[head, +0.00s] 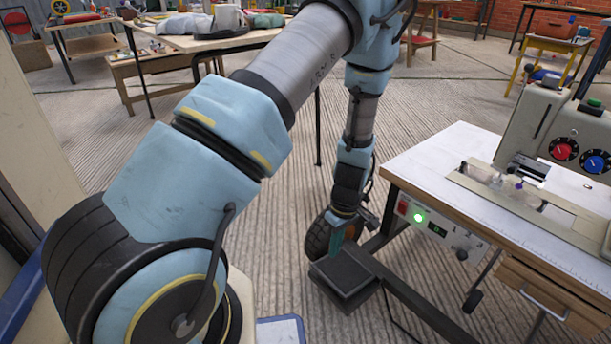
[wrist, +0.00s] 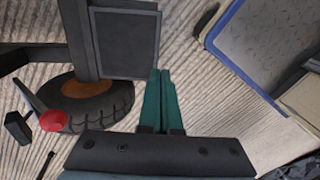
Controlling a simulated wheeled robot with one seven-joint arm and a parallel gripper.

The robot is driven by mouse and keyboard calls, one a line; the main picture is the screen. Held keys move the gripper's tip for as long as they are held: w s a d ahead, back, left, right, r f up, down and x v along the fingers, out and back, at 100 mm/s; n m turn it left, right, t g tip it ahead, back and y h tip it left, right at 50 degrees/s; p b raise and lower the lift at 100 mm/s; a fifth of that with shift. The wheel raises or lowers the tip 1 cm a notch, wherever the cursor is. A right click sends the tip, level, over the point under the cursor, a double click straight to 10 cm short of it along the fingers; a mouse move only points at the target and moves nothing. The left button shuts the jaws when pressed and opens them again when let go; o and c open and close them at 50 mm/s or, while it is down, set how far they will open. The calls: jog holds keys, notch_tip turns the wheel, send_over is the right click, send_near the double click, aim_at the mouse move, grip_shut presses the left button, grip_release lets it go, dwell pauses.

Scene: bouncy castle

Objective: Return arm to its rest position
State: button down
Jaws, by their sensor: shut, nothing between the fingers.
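My gripper (head: 346,232) hangs low at the end of my arm, pointing down, left of the sewing machine table (head: 447,160). In the wrist view its green fingers (wrist: 159,100) are together with nothing between them. In the head view the fingertips appear just above or in front of a dark foot pedal (head: 345,284) near the floor; I cannot tell the gap. The pedal also shows in the wrist view (wrist: 126,44), beyond the fingers and to their left. My arm bends over the middle of the head view and hides part of the room.
A sewing machine (head: 550,130) stands on the table at the right, with a green-lit control box (head: 425,222) under its edge. A black wheel (head: 318,236) sits behind my gripper. Worktables (head: 205,40) stand at the back. Ribbed floor (head: 285,215) is clear left of my gripper.

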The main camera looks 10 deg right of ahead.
jog(key=a+r+m+t+h, duration=0.15)
jog(key=a+r+m, duration=0.55)
jog(key=a+r, duration=1.8)
notch_tip(320, 180, up, 36)
jog(key=d+p, duration=0.1)
jog(key=p, duration=3.2)
jog(key=shift+w+d+f+t, duration=0.2)
jog(key=shift+t, duration=0.15)
